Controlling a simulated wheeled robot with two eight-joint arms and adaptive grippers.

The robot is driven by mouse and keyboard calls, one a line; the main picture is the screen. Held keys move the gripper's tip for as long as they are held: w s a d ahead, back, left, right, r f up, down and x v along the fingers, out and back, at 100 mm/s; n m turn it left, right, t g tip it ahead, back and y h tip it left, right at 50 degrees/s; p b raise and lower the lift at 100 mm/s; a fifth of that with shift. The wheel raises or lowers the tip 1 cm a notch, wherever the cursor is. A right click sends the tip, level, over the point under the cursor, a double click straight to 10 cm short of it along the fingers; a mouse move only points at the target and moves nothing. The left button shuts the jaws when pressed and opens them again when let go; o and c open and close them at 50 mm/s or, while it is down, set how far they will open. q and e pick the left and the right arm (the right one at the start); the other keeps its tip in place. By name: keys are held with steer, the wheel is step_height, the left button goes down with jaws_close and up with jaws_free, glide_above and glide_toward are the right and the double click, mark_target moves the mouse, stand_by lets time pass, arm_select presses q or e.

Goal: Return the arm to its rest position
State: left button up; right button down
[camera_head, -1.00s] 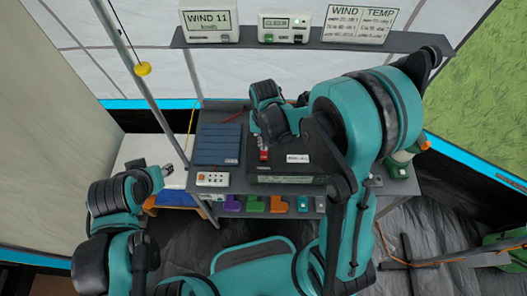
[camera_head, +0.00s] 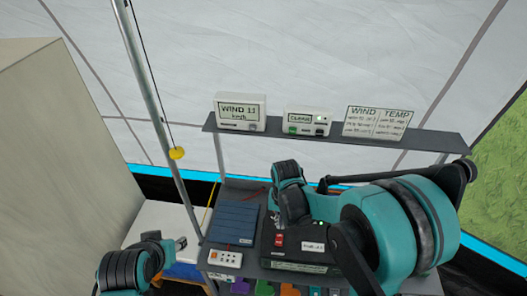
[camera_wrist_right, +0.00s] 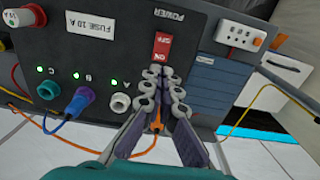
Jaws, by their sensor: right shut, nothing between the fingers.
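My right arm (camera_head: 400,235) reaches across the right of the head view over a dark power box (camera_head: 300,268). Its fingertips are hard to make out there. In the right wrist view my right gripper (camera_wrist_right: 165,92) is shut and empty, its fingertips close to the red power switch (camera_wrist_right: 162,45) on the box panel. I cannot tell if they touch it. The switch also shows in the head view (camera_head: 279,240). My left gripper (camera_head: 181,243) is low at the left of the head view, over a white surface; its jaw opening is too small to judge.
A shelf (camera_head: 330,139) above the bench carries the wind display (camera_head: 240,111), a small white box (camera_head: 307,123) and a wind/temp board (camera_head: 377,123). A blue ribbed panel (camera_head: 233,222) and a white socket strip (camera_head: 225,258) lie left of the power box. A pole (camera_head: 160,118) stands at the left.

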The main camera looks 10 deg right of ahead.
steer(key=s+d+r+n+t+b, duration=0.1)
steer(key=s+d+r+t+b, duration=0.1)
steer(key=s+t+b, duration=0.1)
steer(key=s+d+r+n+t+b, duration=0.2)
steer(key=s+r+t+b, duration=0.1)
steer(key=s+b, duration=0.3)
steer(key=shift+s+d+r+t, duration=0.3)
steer(key=shift+s+d+t, duration=0.05)
steer(key=shift+s+t, duration=0.3)
